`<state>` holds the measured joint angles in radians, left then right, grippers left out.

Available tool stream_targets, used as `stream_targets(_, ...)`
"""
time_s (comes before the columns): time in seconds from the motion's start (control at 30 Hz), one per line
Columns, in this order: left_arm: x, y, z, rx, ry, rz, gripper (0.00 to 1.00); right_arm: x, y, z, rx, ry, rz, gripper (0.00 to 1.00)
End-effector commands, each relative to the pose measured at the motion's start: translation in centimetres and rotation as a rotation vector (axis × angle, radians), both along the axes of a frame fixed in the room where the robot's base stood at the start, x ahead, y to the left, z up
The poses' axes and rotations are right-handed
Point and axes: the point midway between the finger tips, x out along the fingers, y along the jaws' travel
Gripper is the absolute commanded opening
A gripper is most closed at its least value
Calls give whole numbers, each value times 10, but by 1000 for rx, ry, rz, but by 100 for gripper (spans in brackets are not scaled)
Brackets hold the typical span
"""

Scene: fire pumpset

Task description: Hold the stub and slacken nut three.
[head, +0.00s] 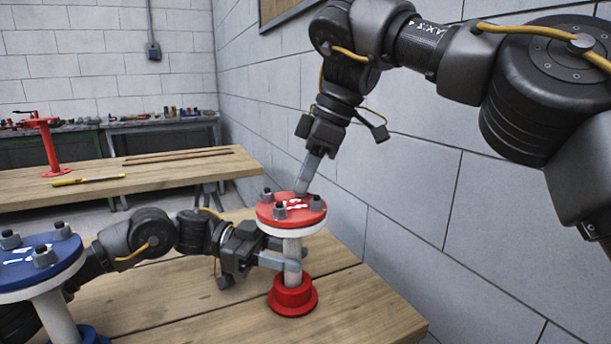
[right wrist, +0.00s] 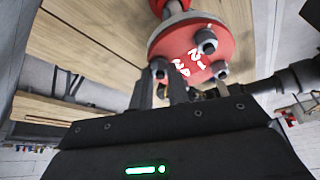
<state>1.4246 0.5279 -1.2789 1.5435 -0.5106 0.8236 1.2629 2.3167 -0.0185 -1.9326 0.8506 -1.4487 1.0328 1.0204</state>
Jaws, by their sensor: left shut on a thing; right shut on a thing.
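The stub is a white pipe (head: 292,248) with a red top flange (head: 291,208) and a red foot (head: 292,297) on the wooden bench. My left gripper (head: 282,263) is shut on the white pipe from the left, below the flange. Several grey nuts stand on the flange, with white painted digits between them. My right gripper (head: 303,189) points down from above and is shut on the nut at the far side, which its fingers mostly hide. In the right wrist view, a nut (right wrist: 160,67) shows at the fingertips (right wrist: 162,80); I cannot read its number surely.
A blue flange (head: 38,262) on a white pipe stands at the left, close to my left arm. Behind is a second bench (head: 150,177) with a red stand (head: 47,145) and a yellow tool (head: 88,180). A block wall is close on the right.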

Motion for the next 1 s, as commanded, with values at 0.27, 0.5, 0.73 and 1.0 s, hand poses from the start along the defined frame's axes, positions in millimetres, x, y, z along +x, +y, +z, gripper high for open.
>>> stream_targets(0.27, -1, 0, 0, 0, 0, -2, 12, 3, 0, 1, -3, -10, 264, 0)
stream_targets(0.5, -1, 0, 0, 0, 0, -3, 12, 5, 1, 0, -1, -5, 493, 0)
stream_targets(0.73, -1, 0, 0, 0, 1, -3, 12, 6, 2, 0, 1, -4, 712, 0)
stream_targets(1.0, -1, -1, -1, 0, 1, -3, 12, 8, 4, 0, 7, -1, 958, 0)
